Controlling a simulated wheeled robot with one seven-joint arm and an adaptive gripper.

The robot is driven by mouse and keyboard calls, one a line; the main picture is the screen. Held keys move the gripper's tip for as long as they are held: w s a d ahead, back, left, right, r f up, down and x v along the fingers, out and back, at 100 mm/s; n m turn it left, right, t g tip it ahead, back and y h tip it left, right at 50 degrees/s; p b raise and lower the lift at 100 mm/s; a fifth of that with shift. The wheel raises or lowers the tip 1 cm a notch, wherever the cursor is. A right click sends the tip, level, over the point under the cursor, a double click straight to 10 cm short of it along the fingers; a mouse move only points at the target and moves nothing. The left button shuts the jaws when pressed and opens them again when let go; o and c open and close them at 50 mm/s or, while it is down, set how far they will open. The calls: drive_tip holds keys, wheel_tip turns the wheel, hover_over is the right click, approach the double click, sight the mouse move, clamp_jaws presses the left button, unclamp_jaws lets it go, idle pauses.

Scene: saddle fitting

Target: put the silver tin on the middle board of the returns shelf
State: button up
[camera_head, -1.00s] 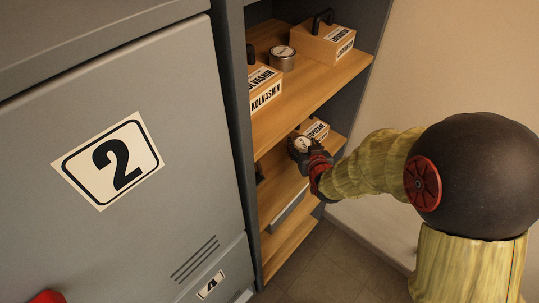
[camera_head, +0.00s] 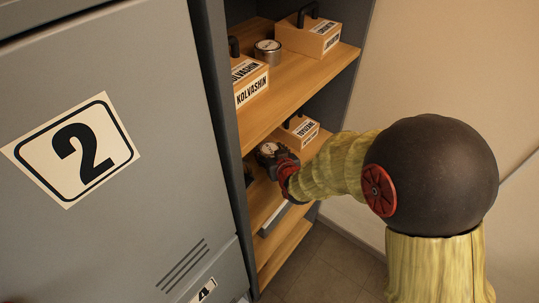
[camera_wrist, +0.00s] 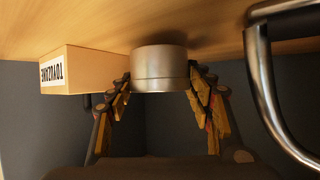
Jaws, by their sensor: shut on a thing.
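The silver tin (camera_head: 269,148) is between the fingers of my gripper (camera_head: 274,155), inside the shelf at the middle board (camera_head: 262,198). In the wrist view, which looks upside down, the tin (camera_wrist: 160,68) sits upright between the two fingers of my gripper (camera_wrist: 160,80). Its base is at or very near the wooden board (camera_wrist: 110,22), with a shadow beside it. I cannot tell whether it touches. My arm hides part of the middle board in the head view.
A labelled box (camera_head: 299,131) stands behind the tin on the same board; it also shows in the wrist view (camera_wrist: 85,72). A curved metal handle (camera_wrist: 266,85) is on the tin's other side. The upper board holds another tin (camera_head: 268,52) and boxes (camera_head: 308,36). A grey locker (camera_head: 110,190) stands left.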

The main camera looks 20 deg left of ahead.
drive_tip(key=shift+f, duration=0.7)
drive_tip(key=shift+f, duration=0.15)
drive_tip(key=o, duration=1.3)
drive_tip(key=shift+s+d+r, duration=0.15)
drive_tip(key=shift+r, duration=0.1)
drive_tip(key=p+v, duration=0.2)
drive_tip(key=v, duration=0.8)
drive_tip(key=shift+s, duration=0.1)
drive_tip(key=shift+s+d+r+p, duration=0.25)
drive_tip(key=shift+s+d+p, duration=0.1)
drive_tip(key=shift+s, duration=0.2)
